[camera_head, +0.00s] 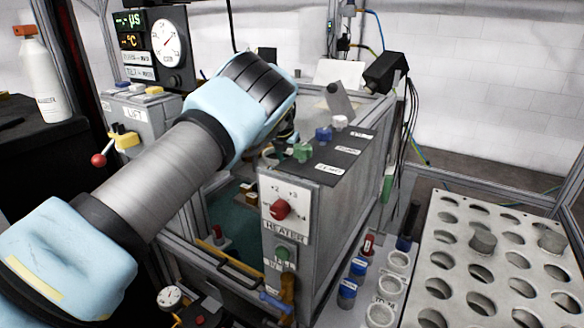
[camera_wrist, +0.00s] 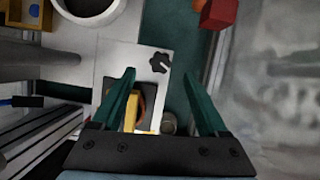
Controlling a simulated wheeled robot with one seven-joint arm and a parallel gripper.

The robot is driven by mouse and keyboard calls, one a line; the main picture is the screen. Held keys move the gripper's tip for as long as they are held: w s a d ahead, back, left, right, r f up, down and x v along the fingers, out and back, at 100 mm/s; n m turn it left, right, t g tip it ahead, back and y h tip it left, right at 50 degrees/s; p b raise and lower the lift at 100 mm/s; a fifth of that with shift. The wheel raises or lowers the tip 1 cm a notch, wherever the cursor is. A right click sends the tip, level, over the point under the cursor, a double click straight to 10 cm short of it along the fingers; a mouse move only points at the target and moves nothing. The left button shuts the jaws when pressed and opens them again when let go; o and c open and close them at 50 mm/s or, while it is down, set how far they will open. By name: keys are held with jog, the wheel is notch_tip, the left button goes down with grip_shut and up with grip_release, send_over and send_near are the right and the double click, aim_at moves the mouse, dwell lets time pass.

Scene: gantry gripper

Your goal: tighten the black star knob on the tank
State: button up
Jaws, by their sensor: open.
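The black star knob (camera_wrist: 159,62) shows in the wrist view on a light grey plate (camera_wrist: 140,57). It lies just beyond my gripper (camera_wrist: 159,74), between the lines of the two green fingers. The fingers are apart, with nothing between their tips, and I cannot tell their height above the knob. My arm hides the knob and the fingers there.
In the wrist view a red block (camera_wrist: 218,14) is at upper right and a white round vessel (camera_wrist: 92,10) at upper left. In the head view a red heater knob (camera_head: 280,209) and a holed rack (camera_head: 455,285) stand right of my arm.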

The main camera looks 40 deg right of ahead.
jog(key=shift+p+x, duration=0.65)
jog(key=shift+x, duration=2.15)
jog(key=shift+c, duration=0.2)
grip_shut()
